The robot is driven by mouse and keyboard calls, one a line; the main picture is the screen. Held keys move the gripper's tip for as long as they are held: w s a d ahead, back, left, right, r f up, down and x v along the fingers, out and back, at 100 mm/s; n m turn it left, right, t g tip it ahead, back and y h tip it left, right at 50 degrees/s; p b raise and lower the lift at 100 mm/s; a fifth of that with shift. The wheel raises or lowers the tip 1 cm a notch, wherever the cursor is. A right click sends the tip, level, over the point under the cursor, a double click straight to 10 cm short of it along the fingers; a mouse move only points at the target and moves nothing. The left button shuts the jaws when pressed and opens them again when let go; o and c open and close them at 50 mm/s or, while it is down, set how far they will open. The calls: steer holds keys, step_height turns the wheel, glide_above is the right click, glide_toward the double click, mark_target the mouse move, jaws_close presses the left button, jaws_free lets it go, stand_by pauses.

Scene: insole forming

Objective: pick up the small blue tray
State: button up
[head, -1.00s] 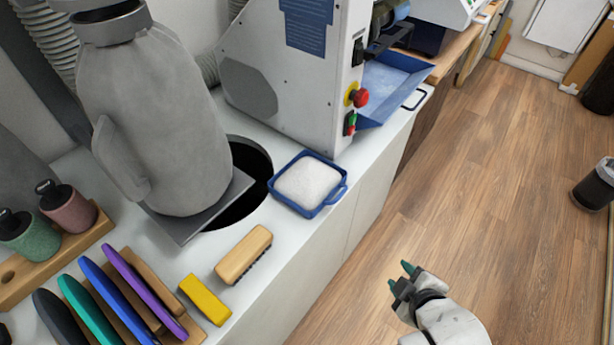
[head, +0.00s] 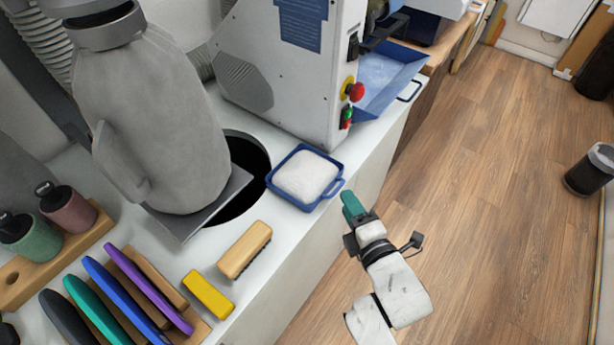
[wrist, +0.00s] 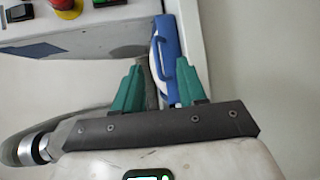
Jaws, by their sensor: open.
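The small blue tray (head: 322,203) sits on the white counter, filled with a white, grainy-looking material (head: 306,176). A loop handle stands on its right side, toward the counter's edge. My gripper (head: 352,203) is just right of that handle, beyond the counter's edge, and looks apart from it. In the wrist view the gripper (wrist: 158,86) is open, with its two green fingers spread. The tray (wrist: 168,36) and its handle show ahead between and beyond the fingertips. The tray's far side is hidden there.
A grey machine (head: 290,80) with red and green buttons stands behind the tray, with a larger blue tray (head: 378,85) beside it. A round dark opening (head: 245,170) lies to the left. A wooden brush (head: 244,250) and a yellow block (head: 208,294) lie nearer.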

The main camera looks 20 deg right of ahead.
steer(key=w, duration=0.3)
steer(key=w+p, duration=0.1)
steer(key=w, duration=0.1)
steer(key=shift+w+d+f, duration=0.15)
steer(key=shift+d+f, duration=0.1)
steer(key=shift+f, duration=0.05)
steer(key=shift+c, duration=0.3)
jaws_close()
